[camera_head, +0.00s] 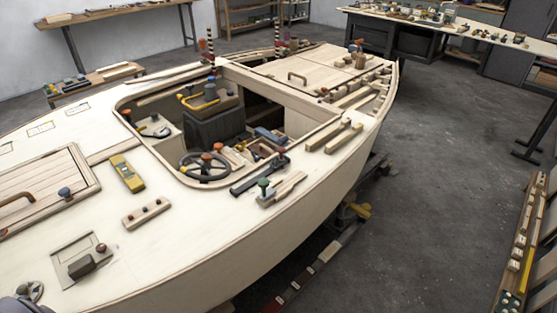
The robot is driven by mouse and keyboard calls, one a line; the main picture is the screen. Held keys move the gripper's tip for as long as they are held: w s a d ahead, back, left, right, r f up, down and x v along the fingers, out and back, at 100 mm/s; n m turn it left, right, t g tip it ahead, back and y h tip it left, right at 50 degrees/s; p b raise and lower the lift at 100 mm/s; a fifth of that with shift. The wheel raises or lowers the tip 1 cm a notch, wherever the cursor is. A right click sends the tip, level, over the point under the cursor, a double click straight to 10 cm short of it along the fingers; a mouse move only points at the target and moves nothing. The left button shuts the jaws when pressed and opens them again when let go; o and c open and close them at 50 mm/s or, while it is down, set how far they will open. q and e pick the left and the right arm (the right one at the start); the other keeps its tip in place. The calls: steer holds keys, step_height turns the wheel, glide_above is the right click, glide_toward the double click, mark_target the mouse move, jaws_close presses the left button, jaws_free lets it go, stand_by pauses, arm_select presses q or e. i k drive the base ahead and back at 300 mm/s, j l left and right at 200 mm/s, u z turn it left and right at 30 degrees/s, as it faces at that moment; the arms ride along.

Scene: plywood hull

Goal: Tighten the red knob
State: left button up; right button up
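Several reddish knobs show on the plywood hull (190,262), and I cannot tell which is the task's red knob. An orange-red knob (280,150) stands at the cockpit's right edge, on a dark fitting. A dark red knob (101,247) sits on a grey plate (80,262) at the lower left. Another orange-red knob (218,147) is by the steering wheel (203,166), and a further one (125,112) is at the cockpit's left edge. How tight any of them is cannot be seen. Neither of my grippers is in view.
A yellow tool (127,173) and a wooden strip with small dark knobs (146,212) lie on the deck. A green knob (263,184) and wooden blocks (330,137) stand right of the cockpit. The grey floor (430,190) right of the hull is mostly clear.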

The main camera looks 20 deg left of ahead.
mark_target(281, 151)
steer(key=i+l, duration=0.3)
steer(key=i, duration=0.25)
steer(key=i+l+u, duration=0.15)
steer(key=u, duration=0.25)
steer(key=i+l+u, duration=0.45)
steer(key=u, duration=0.3)
steer(key=l, duration=0.1)
